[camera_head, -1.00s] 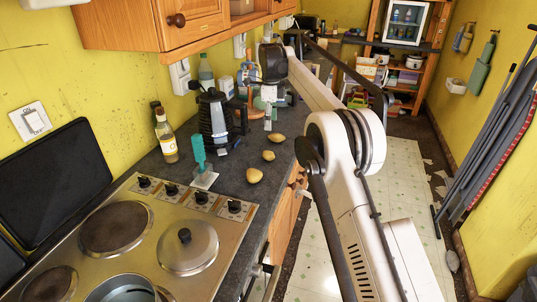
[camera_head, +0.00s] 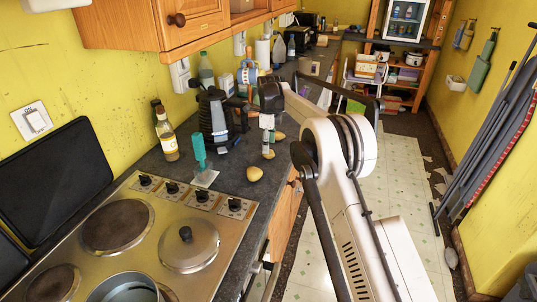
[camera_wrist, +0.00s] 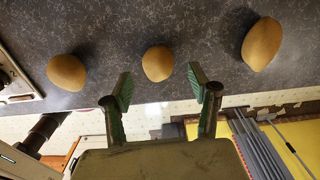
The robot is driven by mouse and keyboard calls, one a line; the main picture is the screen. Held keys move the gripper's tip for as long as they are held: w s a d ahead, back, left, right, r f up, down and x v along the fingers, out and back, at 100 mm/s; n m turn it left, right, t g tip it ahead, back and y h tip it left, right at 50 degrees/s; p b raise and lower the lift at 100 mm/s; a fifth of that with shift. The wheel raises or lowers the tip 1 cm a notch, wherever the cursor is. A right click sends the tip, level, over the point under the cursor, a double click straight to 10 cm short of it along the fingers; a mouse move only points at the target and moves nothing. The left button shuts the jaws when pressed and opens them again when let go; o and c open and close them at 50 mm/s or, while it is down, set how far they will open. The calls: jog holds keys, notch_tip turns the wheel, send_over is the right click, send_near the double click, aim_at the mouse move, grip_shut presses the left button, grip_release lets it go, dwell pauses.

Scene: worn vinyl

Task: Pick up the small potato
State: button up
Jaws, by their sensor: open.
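Three tan potatoes lie in a row on the dark worktop. The small potato (camera_wrist: 157,63) is the middle one in the wrist view; in the head view it (camera_head: 268,155) is partly hidden by my gripper. A potato (camera_wrist: 67,72) lies to its left, also seen nearest the hob (camera_head: 255,174). The largest-looking potato (camera_wrist: 262,44) lies to its right and is partly covered in the head view (camera_head: 279,136). My gripper (camera_wrist: 159,86) is open and empty, its green fingertips spread to either side of the small potato's line. The potato appears just beyond the tips.
A black and grey coffee maker (camera_head: 215,117), a bottle (camera_head: 166,135) and a teal-handled utensil (camera_head: 199,152) stand left of the potatoes. The hob (camera_head: 115,262) with a lid and pot is nearer. The worktop's front edge is close to the potatoes.

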jog(key=shift+s+f, duration=0.1)
jog(key=shift+f, duration=1.6)
jog(key=c, duration=1.3)
